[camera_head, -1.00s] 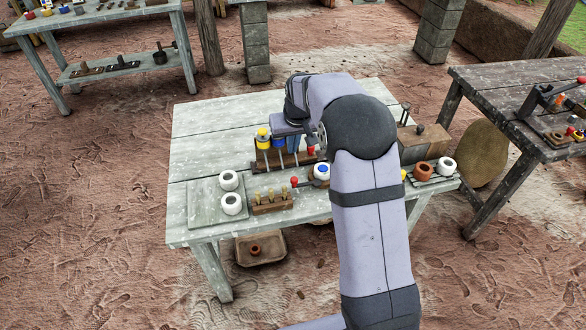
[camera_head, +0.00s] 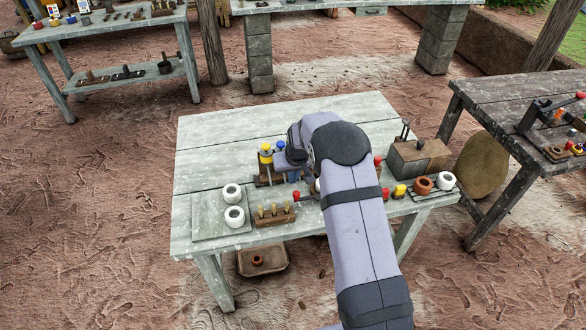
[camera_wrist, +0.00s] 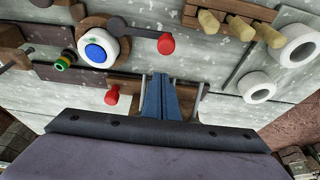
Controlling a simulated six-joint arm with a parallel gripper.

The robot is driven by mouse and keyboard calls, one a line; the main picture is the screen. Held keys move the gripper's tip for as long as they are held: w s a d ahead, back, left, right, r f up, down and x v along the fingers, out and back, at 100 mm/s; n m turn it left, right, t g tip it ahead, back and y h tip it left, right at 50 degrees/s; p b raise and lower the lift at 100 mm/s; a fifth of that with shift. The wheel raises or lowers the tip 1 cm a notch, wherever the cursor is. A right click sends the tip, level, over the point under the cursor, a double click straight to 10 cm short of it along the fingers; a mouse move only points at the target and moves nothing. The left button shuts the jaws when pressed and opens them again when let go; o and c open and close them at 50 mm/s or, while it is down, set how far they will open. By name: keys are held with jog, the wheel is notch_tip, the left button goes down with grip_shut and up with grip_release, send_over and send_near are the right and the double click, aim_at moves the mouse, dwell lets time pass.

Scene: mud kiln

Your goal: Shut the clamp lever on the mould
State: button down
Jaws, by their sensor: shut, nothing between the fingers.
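The white mould (camera_wrist: 97,52) with a blue round centre sits on a brown base in the upper left of the wrist view. A dark lever arm runs right from beside it and ends in a red knob (camera_wrist: 166,43); the knob also shows in the head view (camera_head: 297,195). I take this to be the clamp lever; it sticks out sideways, away from the mould. My gripper (camera_wrist: 159,97) is shut and empty, its blue fingers together below the red knob in the picture and apart from it. In the head view my arm hides most of the mould.
A second red knob (camera_wrist: 112,95) stands left of my fingers. A wooden block with pegs (camera_head: 274,214) and two white rings (camera_head: 234,217) lie left of the lever. A yellow-capped item (camera_head: 265,155) stands behind. A brown box (camera_head: 418,157) is at right. The table's back left is clear.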

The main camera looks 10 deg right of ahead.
jog(key=shift+s+r+p, duration=0.2)
jog(key=shift+s+p, duration=0.1)
jog(key=shift+s, duration=0.6)
jog(key=shift+s+f, duration=0.15)
jog(key=shift+s, duration=0.45)
